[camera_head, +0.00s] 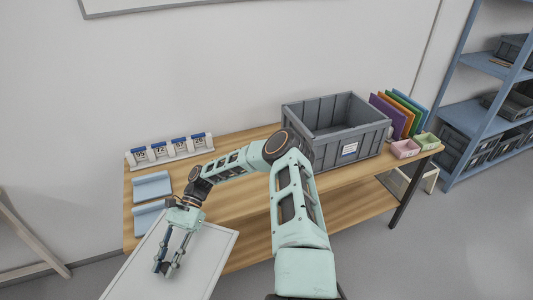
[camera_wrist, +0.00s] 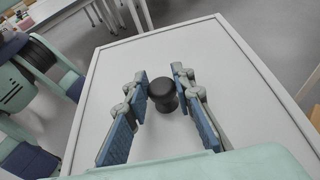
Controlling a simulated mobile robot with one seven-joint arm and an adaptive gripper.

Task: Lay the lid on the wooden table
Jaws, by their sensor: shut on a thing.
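The lid (camera_head: 205,262) is a flat, pale grey-white panel with a darker rim, at the lower left in the head view. It fills much of the wrist view (camera_wrist: 215,75) and has a black round knob (camera_wrist: 162,92) at its middle. My gripper (camera_head: 166,269) points down at the lid and is shut on the knob; in the wrist view its blue finger pads (camera_wrist: 162,90) stand on both sides of it. The wooden table (camera_head: 235,203) lies behind the lid, whose far edge overlaps the table's front left in the head view. What is under the lid is hidden.
An open grey crate (camera_head: 362,142) stands on the table's right half, with coloured folders (camera_head: 395,115) and small pink and green boxes (camera_head: 405,149) to its right. Numbered cards (camera_head: 170,150) and two blue trays (camera_head: 152,186) are at the left. The tabletop's middle is bare, partly behind my arm.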

